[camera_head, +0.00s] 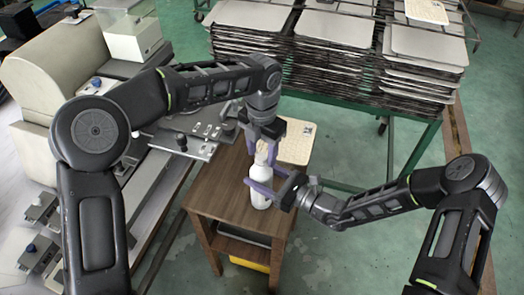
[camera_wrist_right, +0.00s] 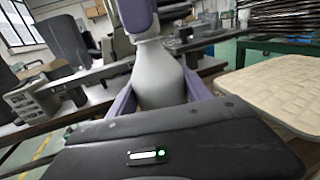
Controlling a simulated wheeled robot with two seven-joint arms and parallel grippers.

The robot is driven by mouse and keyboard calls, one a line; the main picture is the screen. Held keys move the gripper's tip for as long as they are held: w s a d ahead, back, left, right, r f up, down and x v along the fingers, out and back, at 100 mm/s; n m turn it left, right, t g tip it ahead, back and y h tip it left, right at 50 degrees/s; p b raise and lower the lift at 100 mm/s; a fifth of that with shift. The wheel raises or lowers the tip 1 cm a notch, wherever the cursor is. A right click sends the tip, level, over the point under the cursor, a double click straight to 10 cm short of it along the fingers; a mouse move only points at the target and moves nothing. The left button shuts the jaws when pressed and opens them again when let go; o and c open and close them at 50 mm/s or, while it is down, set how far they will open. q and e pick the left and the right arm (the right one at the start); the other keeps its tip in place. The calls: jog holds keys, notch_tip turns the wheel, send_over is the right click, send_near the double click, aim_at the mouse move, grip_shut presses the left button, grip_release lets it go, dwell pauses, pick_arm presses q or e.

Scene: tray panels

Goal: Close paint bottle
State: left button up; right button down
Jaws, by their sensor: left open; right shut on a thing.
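The white paint bottle (camera_head: 261,196) stands upright on the small wooden table. My right gripper (camera_head: 264,188) comes in from the right and is shut on the bottle's body, one purple finger on each side. The bottle's grey-white shoulder (camera_wrist_right: 158,75) fills the middle of the right wrist view. My left gripper (camera_head: 264,150) points down from above, open, with its purple fingers around the bottle's top. One of its fingers (camera_wrist_right: 137,15) hides the bottle's top in the right wrist view. I cannot make out a separate cap or tell whether it is seated.
The wooden table (camera_head: 222,202) has bare room left of the bottle. A beige perforated panel (camera_head: 297,142) lies at its back right. Tall stacks of trays (camera_head: 335,60) stand on a green frame behind. A machine with metal fixtures (camera_head: 195,140) is close on the left.

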pick_arm(q)
jog(key=shift+r, duration=2.25)
jog(key=shift+c, duration=0.4)
